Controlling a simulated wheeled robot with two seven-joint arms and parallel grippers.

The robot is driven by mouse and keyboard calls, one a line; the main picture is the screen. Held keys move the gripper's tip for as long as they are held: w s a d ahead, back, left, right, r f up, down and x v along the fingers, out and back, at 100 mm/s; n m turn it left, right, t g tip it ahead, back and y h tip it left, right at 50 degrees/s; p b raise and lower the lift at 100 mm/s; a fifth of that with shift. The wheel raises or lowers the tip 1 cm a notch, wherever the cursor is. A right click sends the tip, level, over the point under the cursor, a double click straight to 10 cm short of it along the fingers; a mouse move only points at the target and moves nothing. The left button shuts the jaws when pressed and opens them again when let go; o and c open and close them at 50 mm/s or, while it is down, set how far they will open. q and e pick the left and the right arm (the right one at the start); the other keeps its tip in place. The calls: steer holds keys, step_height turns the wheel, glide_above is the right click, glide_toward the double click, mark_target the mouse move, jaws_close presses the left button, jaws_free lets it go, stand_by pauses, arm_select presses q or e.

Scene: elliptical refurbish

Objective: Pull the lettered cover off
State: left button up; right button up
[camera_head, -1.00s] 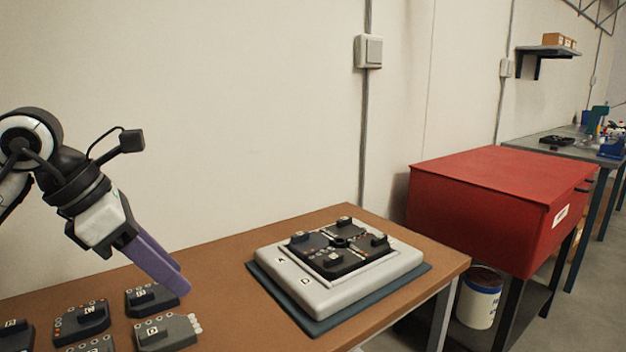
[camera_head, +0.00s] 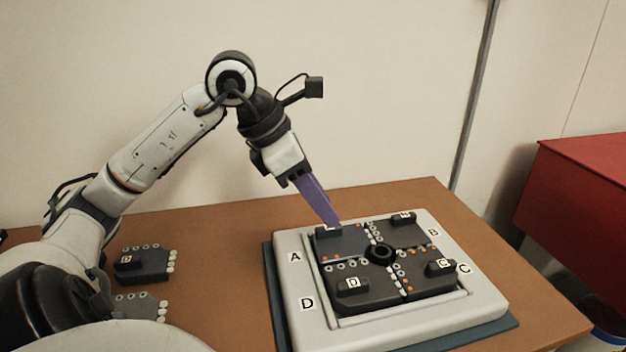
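A light grey base (camera_head: 315,325) lies on a dark mat, with letters A, B, C and D on its rim. Inside it sit several dark lettered covers around a black central knob (camera_head: 379,252). The far-left cover (camera_head: 343,243), beside the rim letter A, has a raised handle. The near-left cover (camera_head: 371,293) is marked D and the near-right cover (camera_head: 432,272) is marked C. My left gripper (camera_head: 332,222) has its purple fingers pointing down at the far-left cover's handle. The fingers overlap in this view, so their gap and any contact are hidden. My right gripper is not in view.
The base stands on a brown table (camera_head: 210,290). Loose dark modules (camera_head: 146,264) lie at the table's left, near my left arm. A red cabinet (camera_head: 580,190) stands beyond the table's right side. A plain wall is behind.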

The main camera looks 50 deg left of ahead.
mark_target(342, 241)
arm_select(q)
steer(key=shift+x, duration=2.5)
steer(key=shift+r, duration=0.1)
jaws_close()
